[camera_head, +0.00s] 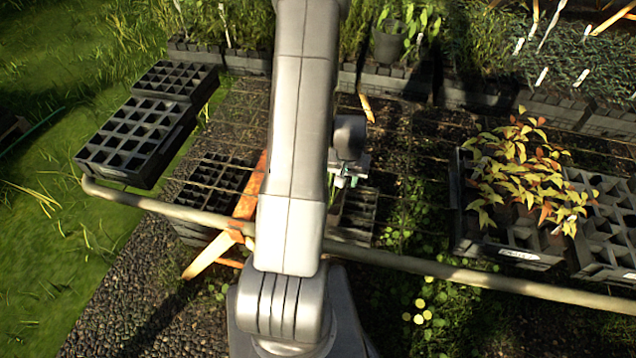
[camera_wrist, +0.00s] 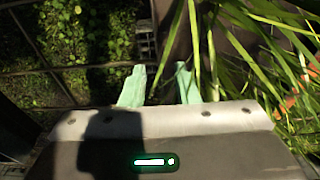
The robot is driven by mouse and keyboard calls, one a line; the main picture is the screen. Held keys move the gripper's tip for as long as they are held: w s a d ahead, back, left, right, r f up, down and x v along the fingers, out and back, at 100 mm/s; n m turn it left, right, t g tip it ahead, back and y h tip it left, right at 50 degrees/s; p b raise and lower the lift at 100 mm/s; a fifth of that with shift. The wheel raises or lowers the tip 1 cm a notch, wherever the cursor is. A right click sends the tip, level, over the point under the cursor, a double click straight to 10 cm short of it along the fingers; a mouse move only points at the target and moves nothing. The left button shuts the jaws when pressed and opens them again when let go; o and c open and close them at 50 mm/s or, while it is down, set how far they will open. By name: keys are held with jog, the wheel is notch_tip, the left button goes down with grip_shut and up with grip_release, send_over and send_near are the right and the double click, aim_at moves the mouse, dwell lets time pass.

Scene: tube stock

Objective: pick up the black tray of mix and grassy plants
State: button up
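Black trays with grassy plants stand along the back of the mesh bench in the head view. One tray (camera_head: 245,62) with grassy plants (camera_head: 252,28) is left of my arm. Another dark tray wall (camera_head: 372,80) shows right of it, and my arm hides the stretch between. I cannot tell which is the task's tray. My gripper (camera_head: 346,178) is partly hidden behind my arm, over the mesh, in front of that row. In the wrist view the pale green fingertips (camera_wrist: 160,86) are apart, with a dark strip visible between them. Long grassy leaves (camera_wrist: 235,50) hang close on the right.
Empty black cell trays (camera_head: 135,140) sit at the left bench edge. A tray (camera_head: 510,245) of yellow-orange plants (camera_head: 525,170) and an empty grey cell tray (camera_head: 610,225) sit at the right. A rail (camera_head: 430,268) runs along the bench front.

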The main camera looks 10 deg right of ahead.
jog(key=shift+f, duration=0.25)
jog(key=shift+c, duration=0.2)
grip_shut()
jog(key=shift+r, duration=0.1)
